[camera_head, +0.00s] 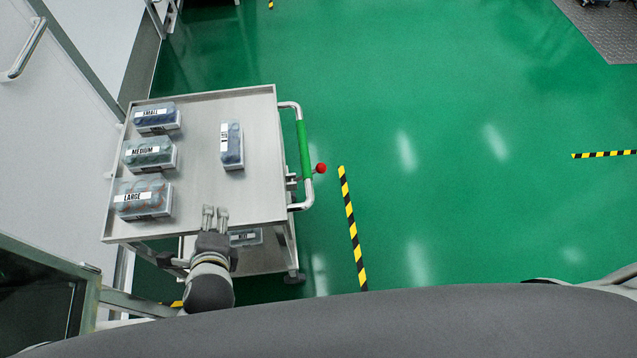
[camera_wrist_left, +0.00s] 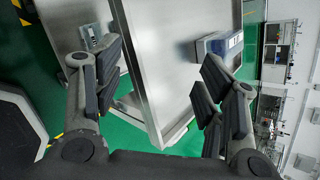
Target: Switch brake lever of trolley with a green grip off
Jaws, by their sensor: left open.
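The trolley (camera_head: 200,190) is a grey metal cart at the left of the head view. Its handle with a green grip (camera_head: 305,150) is on its right side. The brake lever with a red knob (camera_head: 321,168) sticks out to the right beside the grip. My left gripper (camera_head: 215,214) is open and empty at the trolley's near edge, well left of and nearer than the lever. The lever is not clearly seen there. My right gripper is not in view.
Boxes labelled SMALL (camera_head: 157,118), MEDIUM (camera_head: 149,153) and LARGE (camera_head: 142,198) and another box (camera_head: 231,146) stand on the trolley top. A wall with a handle (camera_head: 30,45) is at the left. The green floor (camera_head: 450,170) right of the trolley is clear, with striped tape.

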